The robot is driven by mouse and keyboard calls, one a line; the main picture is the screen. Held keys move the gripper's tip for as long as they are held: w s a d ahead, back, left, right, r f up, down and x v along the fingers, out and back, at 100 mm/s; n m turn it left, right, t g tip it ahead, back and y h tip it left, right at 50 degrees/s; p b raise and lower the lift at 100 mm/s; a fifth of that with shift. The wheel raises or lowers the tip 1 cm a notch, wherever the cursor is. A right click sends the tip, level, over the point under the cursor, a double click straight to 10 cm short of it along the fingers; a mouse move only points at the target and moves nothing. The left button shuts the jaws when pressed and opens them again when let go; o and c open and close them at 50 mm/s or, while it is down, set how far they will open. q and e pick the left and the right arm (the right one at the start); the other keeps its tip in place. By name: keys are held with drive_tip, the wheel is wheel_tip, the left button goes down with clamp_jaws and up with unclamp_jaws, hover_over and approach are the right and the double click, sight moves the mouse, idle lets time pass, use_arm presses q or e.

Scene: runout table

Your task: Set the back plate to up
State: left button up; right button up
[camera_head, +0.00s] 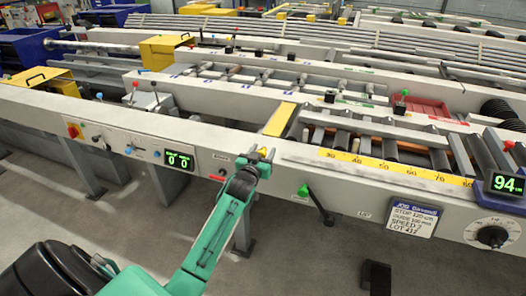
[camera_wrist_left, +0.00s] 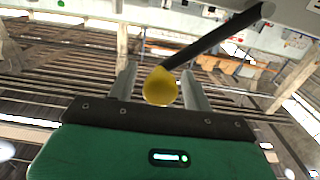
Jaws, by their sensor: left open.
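My left gripper (camera_head: 263,157) is at the front rail of the machine. It is open. In the left wrist view a yellow round knob (camera_wrist_left: 160,87) on a dark lever (camera_wrist_left: 215,40) appears between the two fingers of the gripper (camera_wrist_left: 159,88), with space on both sides. I cannot tell how deep it sits between them. The lever runs from the knob to the pale rail at upper right. In the head view the gripper largely hides this lever. A flat yellow plate (camera_head: 281,118) lies just behind the rail; I cannot tell if it is the back plate. My right gripper is not in view.
A green-knobbed lever (camera_head: 316,203) hangs on the front rail to the right. Left are a panel with a green display (camera_head: 178,160) and two upright levers. A yellow scale (camera_head: 395,168), a job card (camera_head: 411,218) and a "94" display (camera_head: 506,183) are at right. Floor in front is mostly open.

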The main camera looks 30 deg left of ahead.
use_arm(q)
drive_tip(key=shift+w, duration=0.25)
drive_tip(key=shift+c, duration=1.1)
clamp_jaws()
drive_tip(key=shift+a+r, duration=0.1)
